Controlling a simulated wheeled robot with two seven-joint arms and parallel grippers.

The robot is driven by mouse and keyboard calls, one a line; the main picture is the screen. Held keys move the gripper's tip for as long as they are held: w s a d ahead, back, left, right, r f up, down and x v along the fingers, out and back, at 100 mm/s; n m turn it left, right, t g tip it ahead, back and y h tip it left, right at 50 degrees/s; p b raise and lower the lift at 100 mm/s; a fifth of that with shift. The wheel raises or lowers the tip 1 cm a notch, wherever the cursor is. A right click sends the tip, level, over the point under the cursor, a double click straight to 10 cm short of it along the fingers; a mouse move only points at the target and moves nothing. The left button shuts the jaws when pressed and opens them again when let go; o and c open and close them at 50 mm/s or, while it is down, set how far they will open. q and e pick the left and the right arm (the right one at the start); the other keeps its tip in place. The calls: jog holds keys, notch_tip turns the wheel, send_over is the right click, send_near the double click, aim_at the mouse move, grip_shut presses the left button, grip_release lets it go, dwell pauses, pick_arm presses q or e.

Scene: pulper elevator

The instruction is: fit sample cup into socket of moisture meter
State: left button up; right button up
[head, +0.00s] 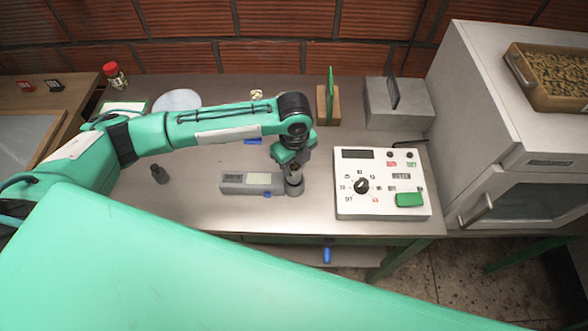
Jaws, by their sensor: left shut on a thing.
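The moisture meter (237,188) is a grey, low device with a pale display, lying on the steel bench. Its round socket (295,189) is at its right end. My left gripper (293,166) points down over that end and is shut on a small dark piece, which I take to be the sample cup (295,175). The cup is at the socket's mouth. I cannot tell how deep it sits, as the gripper and the steep angle hide the contact. My right gripper is not in view.
A white control box (382,206) with a dial and green button stands right of the meter. A small dark object (159,175) stands to the left. A wooden block (327,106) with a green plate and a grey block (397,112) are behind. A large oven (521,130) bounds the right.

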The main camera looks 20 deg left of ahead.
aim_at(294, 173)
pick_arm(q)
notch_tip(294, 173, down, 4)
jog(key=shift+f+p, duration=0.15)
jog(key=shift+p, duration=0.35)
jog(key=shift+f, duration=0.1)
jog(key=o, duration=1)
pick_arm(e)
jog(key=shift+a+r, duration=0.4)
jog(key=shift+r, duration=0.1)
